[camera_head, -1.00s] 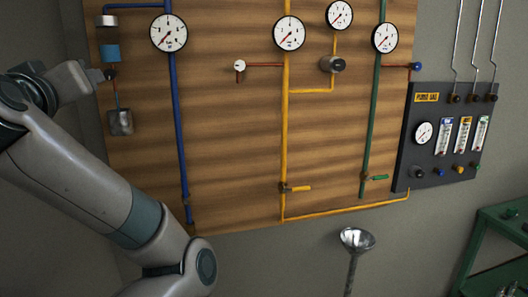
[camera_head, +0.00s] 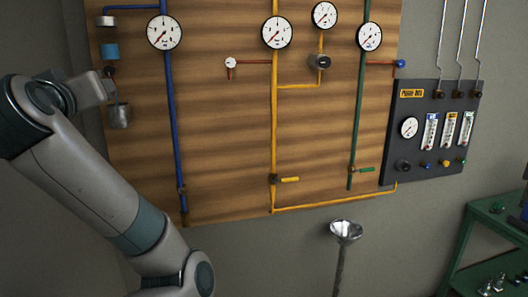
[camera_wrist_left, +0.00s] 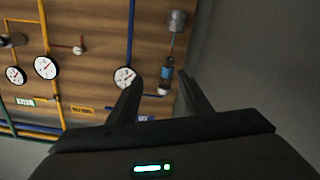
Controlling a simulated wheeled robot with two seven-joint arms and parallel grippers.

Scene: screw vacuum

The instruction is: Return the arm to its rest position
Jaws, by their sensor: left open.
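My left arm (camera_head: 95,190) comes in from the left in the head view, bent, with its forearm raised in front of the left edge of the wooden board. The left gripper (camera_wrist_left: 160,88) shows two dark fingers spread apart in the wrist view, with nothing held between them. Behind the gap, the blue-banded filter (camera_wrist_left: 166,74) and silver cup (camera_wrist_left: 177,20) on the board show. In the head view, the gripper's end lies beside the red line between the blue filter (camera_head: 109,51) and the silver cup (camera_head: 120,116); contact cannot be told. My right gripper is not in view.
The wooden board (camera_head: 225,130) carries blue, yellow and green pipes with several gauges. A dark purge panel (camera_head: 415,172) is at the right. A green shelf (camera_head: 482,240) is at the lower right. Grey wall is free beside the board.

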